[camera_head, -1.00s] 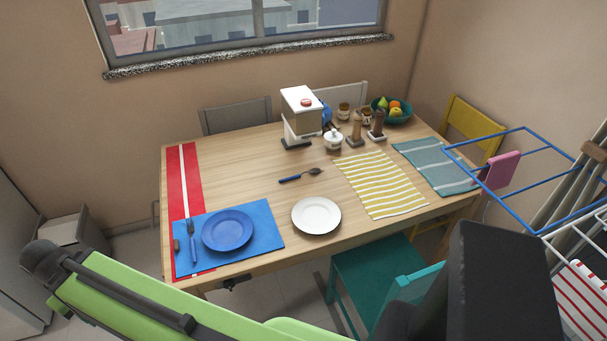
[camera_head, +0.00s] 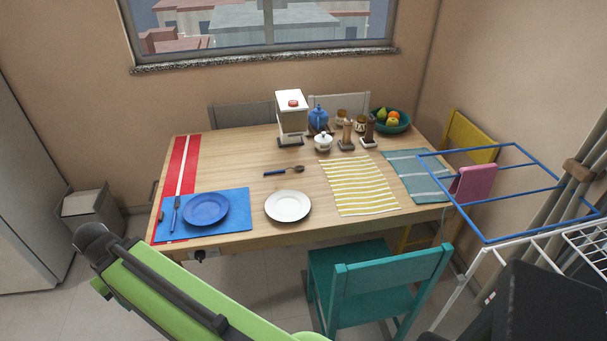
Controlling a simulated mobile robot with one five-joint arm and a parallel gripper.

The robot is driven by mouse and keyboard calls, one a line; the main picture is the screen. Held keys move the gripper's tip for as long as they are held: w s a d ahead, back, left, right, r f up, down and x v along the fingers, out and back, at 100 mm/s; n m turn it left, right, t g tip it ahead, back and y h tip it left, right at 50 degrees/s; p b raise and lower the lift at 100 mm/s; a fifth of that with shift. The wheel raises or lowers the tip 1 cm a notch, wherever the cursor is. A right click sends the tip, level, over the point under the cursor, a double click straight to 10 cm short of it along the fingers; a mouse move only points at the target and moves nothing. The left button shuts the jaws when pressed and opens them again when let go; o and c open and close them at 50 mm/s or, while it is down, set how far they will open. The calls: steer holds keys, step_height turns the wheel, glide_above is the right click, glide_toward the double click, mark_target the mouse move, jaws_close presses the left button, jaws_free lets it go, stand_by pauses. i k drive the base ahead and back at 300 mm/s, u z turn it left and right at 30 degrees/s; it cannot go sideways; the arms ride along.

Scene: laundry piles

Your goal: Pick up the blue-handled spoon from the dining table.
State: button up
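The blue-handled spoon (camera_head: 284,171) lies flat on the wooden dining table (camera_head: 240,160), near its middle. Its dark blue handle points left and its brownish bowl points right. It lies between the white coffee machine (camera_head: 291,117) and the white plate (camera_head: 288,206), apart from both. Nothing covers it. My green and black arm crosses the lower left of the view, in front of the table and well short of the spoon. My gripper is not in view.
A blue plate (camera_head: 206,209) and blue-handled cutlery (camera_head: 176,214) lie on a blue placemat (camera_head: 237,203). A yellow-striped mat (camera_head: 359,186) lies right of the spoon. A teal chair (camera_head: 380,285) stands at the front edge. A blue-framed drying rack (camera_head: 487,240) stands at right.

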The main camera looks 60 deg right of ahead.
mark_target(298, 168)
steer(key=u, duration=0.15)
steer(key=i, duration=0.9)
steer(key=z, duration=0.05)
